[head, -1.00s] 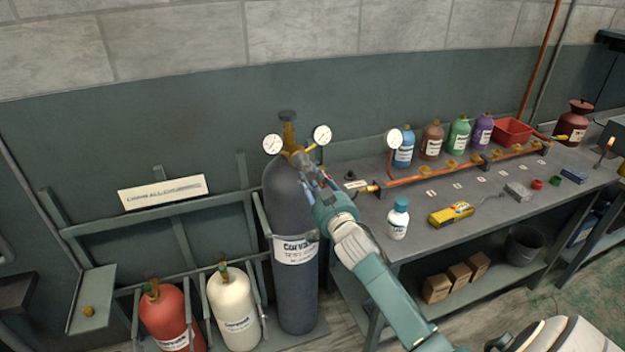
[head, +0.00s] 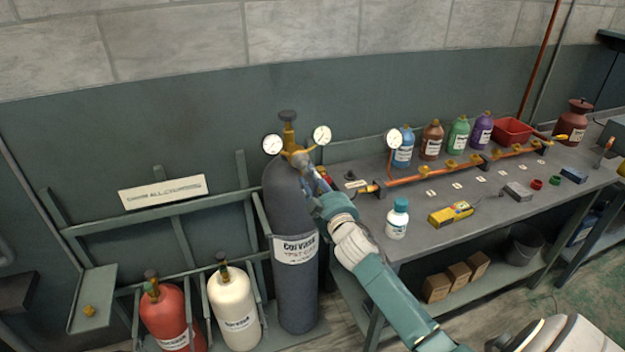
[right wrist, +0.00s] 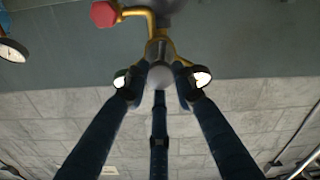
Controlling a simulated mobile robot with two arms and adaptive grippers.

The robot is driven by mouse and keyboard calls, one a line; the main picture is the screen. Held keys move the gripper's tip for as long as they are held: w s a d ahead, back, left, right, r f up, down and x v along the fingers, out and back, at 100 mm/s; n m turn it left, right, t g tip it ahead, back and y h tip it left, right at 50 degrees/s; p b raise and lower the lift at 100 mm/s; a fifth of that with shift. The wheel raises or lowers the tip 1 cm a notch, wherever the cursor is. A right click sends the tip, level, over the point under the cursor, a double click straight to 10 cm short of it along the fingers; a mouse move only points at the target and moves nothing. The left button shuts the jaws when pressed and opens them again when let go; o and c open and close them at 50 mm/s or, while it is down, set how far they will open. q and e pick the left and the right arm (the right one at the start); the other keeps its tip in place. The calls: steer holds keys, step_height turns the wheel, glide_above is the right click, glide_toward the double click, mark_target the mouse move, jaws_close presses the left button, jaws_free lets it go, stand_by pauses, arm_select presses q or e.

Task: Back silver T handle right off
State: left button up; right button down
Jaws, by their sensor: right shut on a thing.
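The silver T handle (right wrist: 160,74) shows in the right wrist view as a silver round-ended piece on the brass regulator (head: 297,157), at the top of the tall dark grey cylinder (head: 296,292). My right gripper (right wrist: 160,86) has its dark fingers around the silver handle and is shut on it. In the head view the right gripper (head: 311,176) is at the regulator's front, and its fingers hide much of the handle. The handle's crossbar and turn angle cannot be made out. My left gripper is not in view.
Gauges (head: 272,144) (head: 322,135) flank the regulator. A red knob (right wrist: 105,13) is near the handle. A red cylinder (head: 166,317) and a cream cylinder (head: 234,310) stand left. A workbench (head: 415,232) with a white bottle (head: 397,220) lies right, close to my arm.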

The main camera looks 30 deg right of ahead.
steer(key=n, duration=0.5)
steer(key=shift+r+n, duration=0.1)
steer(key=shift+n, duration=0.2)
steer(key=n, duration=0.4)
steer(key=n+p, duration=0.1)
steer(key=n, duration=0.4)
steer(key=shift+n, duration=0.4)
steer(key=shift+a+f+n, duration=0.1)
steer(key=shift+f+n, duration=0.1)
steer(key=shift+n, duration=1.8)
steer(key=shift+f, duration=0.1)
steer(key=c, duration=1.4)
jaws_free()
steer(key=v, duration=1.2)
